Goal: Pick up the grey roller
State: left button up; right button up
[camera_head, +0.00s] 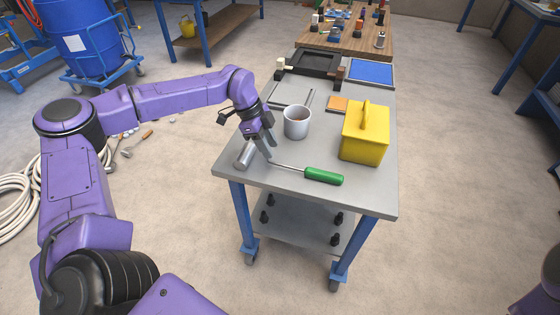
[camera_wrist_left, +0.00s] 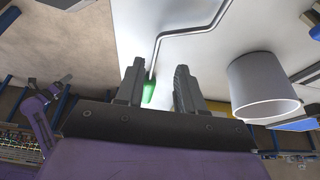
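The grey roller (camera_head: 245,153) lies near the left front corner of the grey table. A thin bent metal rod (camera_head: 287,166) runs right to its green handle (camera_head: 324,176). My left gripper (camera_head: 266,150) is just right of the roller head, fingers pointing down, partly over the rod. In the left wrist view its fingers (camera_wrist_left: 160,68) are apart with nothing clamped between them. The green handle (camera_wrist_left: 149,91) and the rod (camera_wrist_left: 190,32) show beyond them. I cannot tell whether the fingers touch the tool. My right gripper is not in view.
A light grey mug (camera_head: 297,122) stands close behind the left gripper; it also shows in the wrist view (camera_wrist_left: 262,90). A yellow box with a handle (camera_head: 364,133) stands at the right. An orange block (camera_head: 338,104) and a blue panel (camera_head: 371,72) lie farther back. The front right corner is clear.

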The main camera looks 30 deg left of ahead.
pick_arm(q)
jog(key=x, duration=0.1)
jog(key=p+x, duration=0.1)
jog(key=x, duration=0.3)
jog(key=shift+s+d+f+p, duration=0.1)
jog(key=shift+s+d+p, duration=0.15)
jog(key=shift+d, duration=0.25)
jog(key=shift+f, duration=0.35)
jog(key=shift+w, duration=0.1)
grip_shut()
